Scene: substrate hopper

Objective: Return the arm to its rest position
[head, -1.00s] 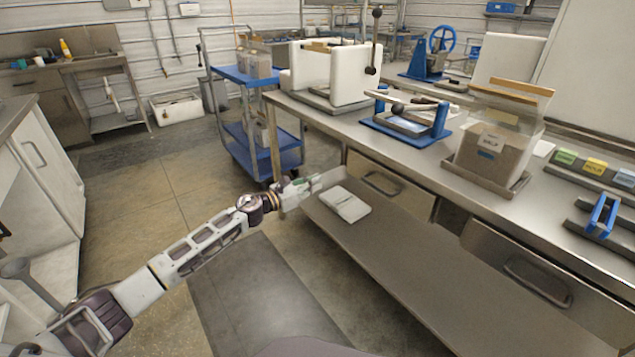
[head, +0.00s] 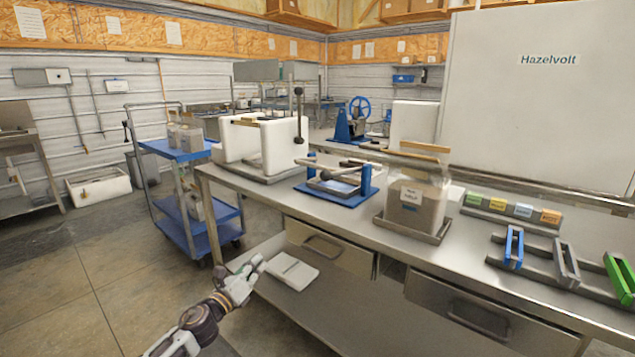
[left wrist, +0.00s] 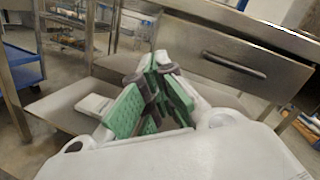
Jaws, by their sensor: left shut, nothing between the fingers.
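My left arm comes in at the bottom of the head view, with the left gripper (head: 254,268) low in front of the bench, by the lower shelf. In the left wrist view the gripper (left wrist: 152,72) shows its green-padded fingers closed together at the tips, with nothing held. It is apart from the bench and its drawers. My right gripper is in neither view.
The steel bench (head: 462,262) carries a blue-based press (head: 340,190), a substrate hopper (head: 415,208) and coloured holders (head: 512,248). A white pad (head: 291,271) lies on its lower shelf. A blue cart (head: 190,205) stands left of the bench. The floor at left is clear.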

